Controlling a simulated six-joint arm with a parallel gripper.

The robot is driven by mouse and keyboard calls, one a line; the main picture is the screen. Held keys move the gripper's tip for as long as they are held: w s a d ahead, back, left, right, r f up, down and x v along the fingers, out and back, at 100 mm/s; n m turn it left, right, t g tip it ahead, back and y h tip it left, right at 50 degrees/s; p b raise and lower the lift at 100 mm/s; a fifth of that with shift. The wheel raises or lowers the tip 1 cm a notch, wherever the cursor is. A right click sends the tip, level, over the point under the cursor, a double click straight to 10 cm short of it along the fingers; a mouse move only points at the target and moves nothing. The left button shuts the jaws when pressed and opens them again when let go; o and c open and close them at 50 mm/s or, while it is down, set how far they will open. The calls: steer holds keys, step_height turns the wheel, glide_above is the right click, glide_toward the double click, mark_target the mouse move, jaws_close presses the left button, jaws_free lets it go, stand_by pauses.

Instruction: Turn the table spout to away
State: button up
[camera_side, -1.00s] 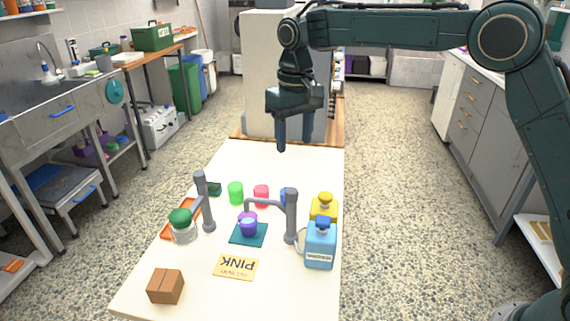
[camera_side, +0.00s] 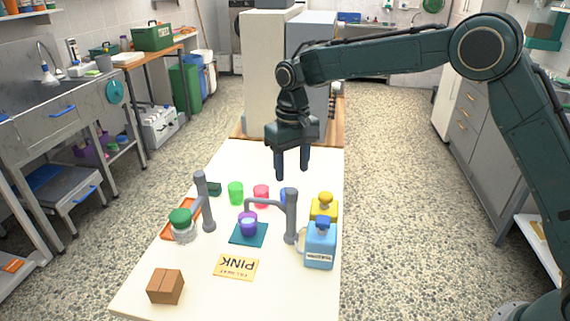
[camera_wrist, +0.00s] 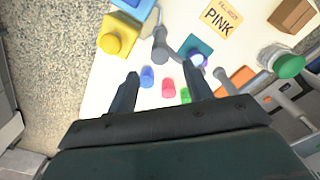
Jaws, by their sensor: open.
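A grey spout on a post (camera_side: 291,217) stands on the white table. Its horizontal arm points left and its bent end is over or beside a purple cup (camera_side: 248,225) on a teal mat (camera_side: 238,238). In the wrist view the spout's post (camera_wrist: 160,45) is just ahead of the fingers. A second grey post (camera_side: 205,205) with a slanted arm stands further left. My gripper (camera_side: 292,177) is open and empty, above the far part of the table beyond the spout, touching nothing. It also shows in the wrist view (camera_wrist: 161,78).
Blue (camera_side: 320,247) and yellow (camera_side: 324,208) bottles stand close right of the spout. Green (camera_side: 236,193), red (camera_side: 261,196) and blue cups are behind. A green-lidded jar (camera_side: 183,225), PINK card (camera_side: 236,267) and brown box (camera_side: 165,286) lie left and in front.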

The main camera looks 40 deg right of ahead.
mark_target(292, 190)
steer(key=shift+f, duration=3.45)
jaws_close()
